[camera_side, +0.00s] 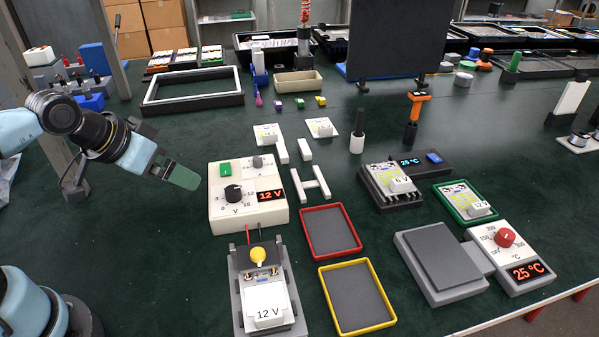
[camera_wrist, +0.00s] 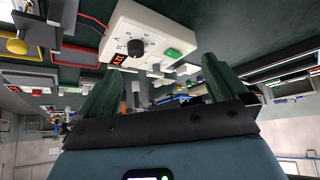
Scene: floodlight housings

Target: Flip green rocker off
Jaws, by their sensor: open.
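The green rocker (camera_side: 225,168) sits on the top left of the white power supply box (camera_side: 222,211). The box also has a black knob (camera_side: 233,193) and a red display reading 12 V (camera_side: 270,196). My gripper (camera_side: 184,178) is just left of the box, apart from the rocker. In the wrist view, the fingers of my gripper (camera_wrist: 160,92) are spread with nothing between them. The green rocker (camera_wrist: 174,53) shows beyond the fingers there, on the box seen upside down. Which way the rocker is tilted is too small to tell.
A floodlight housing labelled 12 V (camera_side: 267,304) stands in front of the box, with a yellow knob (camera_side: 258,256). Red (camera_side: 330,255) and yellow (camera_side: 332,283) trays lie to the right. A hot plate (camera_side: 440,262) is further right. The green table left of the box is clear.

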